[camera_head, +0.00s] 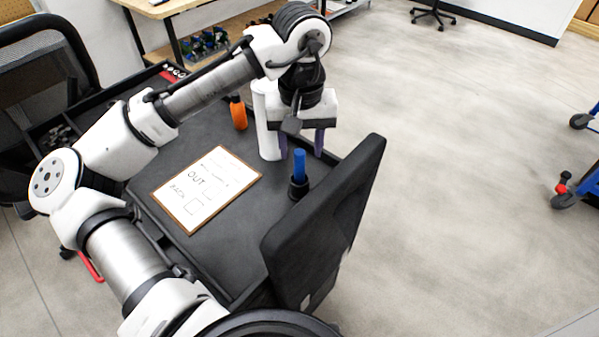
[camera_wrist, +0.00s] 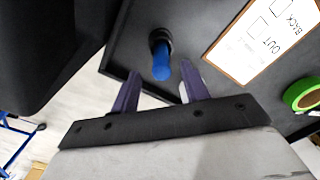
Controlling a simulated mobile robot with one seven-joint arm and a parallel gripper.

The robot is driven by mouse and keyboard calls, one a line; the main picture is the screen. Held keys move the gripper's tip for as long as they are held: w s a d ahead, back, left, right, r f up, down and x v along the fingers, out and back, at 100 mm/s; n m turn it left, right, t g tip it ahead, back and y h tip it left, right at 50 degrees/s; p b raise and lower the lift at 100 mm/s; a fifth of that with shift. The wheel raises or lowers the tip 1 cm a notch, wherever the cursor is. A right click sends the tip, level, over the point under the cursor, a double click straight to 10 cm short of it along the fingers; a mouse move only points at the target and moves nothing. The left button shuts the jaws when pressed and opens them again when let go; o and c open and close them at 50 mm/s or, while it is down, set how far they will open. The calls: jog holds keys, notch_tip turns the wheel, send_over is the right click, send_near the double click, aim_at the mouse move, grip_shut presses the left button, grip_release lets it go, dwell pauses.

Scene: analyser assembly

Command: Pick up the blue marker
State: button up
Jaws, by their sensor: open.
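The blue marker (camera_head: 299,165) stands upright in a small black holder (camera_head: 298,189) near the right edge of the dark cart top, beside the black chair back. I cannot tell any contact.
A clipboard (camera_head: 207,189) lies left of the marker. An orange bottle (camera_head: 238,113) and a white cylinder (camera_head: 266,135) stand farther back. A green tape roll (camera_wrist: 303,95) shows in the wrist view. The black chair back (camera_head: 325,222) rises close beside the holder.

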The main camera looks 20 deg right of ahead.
aim_at(300, 163)
jog(key=f, duration=0.4)
jog(key=shift+s+a+f, duration=0.15)
jog(key=shift+s+f, duration=0.05)
jog(key=shift+f, duration=0.2)
grip_shut()
jog(key=shift+r, duration=0.1)
